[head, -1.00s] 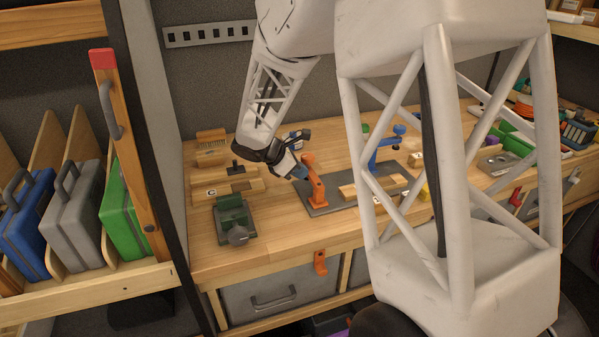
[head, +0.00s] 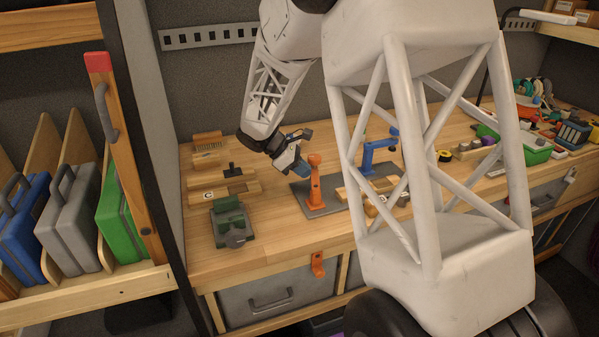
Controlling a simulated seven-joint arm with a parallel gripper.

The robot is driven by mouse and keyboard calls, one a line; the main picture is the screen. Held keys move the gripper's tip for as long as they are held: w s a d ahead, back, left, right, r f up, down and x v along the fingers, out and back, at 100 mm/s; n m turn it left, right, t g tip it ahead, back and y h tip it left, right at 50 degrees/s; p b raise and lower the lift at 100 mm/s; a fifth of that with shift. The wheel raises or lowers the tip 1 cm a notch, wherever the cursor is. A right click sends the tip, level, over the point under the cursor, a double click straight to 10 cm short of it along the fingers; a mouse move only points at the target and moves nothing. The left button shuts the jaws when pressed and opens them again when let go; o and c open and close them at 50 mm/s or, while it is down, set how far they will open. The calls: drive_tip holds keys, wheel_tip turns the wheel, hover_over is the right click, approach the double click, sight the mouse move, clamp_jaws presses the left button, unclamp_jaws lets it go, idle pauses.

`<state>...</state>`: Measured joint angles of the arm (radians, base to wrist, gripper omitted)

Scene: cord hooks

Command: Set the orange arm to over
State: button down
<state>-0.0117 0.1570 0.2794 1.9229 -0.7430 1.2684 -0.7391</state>
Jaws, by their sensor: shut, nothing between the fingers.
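The orange arm (head: 315,184) stands as an upright post with a rounded top on a dark grey plate (head: 300,194) on the bench. Which way its top part points is hard to tell at this size. A blue post with a side arm (head: 377,152) stands on the same plate, further right. My gripper (head: 303,174) points down and right, close to the left of the orange post. Its fingers are shut and appear empty. I cannot tell whether they touch the post.
A green and grey vise-like tool (head: 232,222) and wooden blocks (head: 225,186) lie to the left. An orange hook (head: 318,264) hangs on the bench's front edge. A wooden block (head: 353,192) lies near the plate, and a green bin (head: 535,150) stands right. My arm hides part of the bench.

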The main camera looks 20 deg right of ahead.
sight(315, 165)
drive_tip(key=d+m+g+y, duration=0.1)
drive_tip(key=d+m+g, duration=0.1)
drive_tip(key=m, duration=0.1)
drive_tip(key=d+m+g+y, duration=0.1)
drive_tip(key=d+m+y, duration=0.1)
drive_tip(key=m, duration=0.1)
drive_tip(key=shift+s+m+g, duration=0.3)
drive_tip(key=shift+g, duration=0.1)
drive_tip(key=d+m+y, duration=0.1)
drive_tip(key=s+d+m+g+y, duration=0.1)
drive_tip(key=m, duration=0.1)
drive_tip(key=shift+s+m+y, duration=0.1)
drive_tip(key=shift+m+y, duration=0.2)
drive_tip(key=shift+y, duration=0.1)
drive_tip(key=shift+s+d+m+g+y, duration=0.35)
drive_tip(key=shift+s+m+y, duration=0.15)
drive_tip(key=shift+m+y, duration=0.45)
drive_tip(key=shift+s+d, duration=0.2)
drive_tip(key=shift+s, duration=0.15)
drive_tip(key=shift+w, duration=0.1)
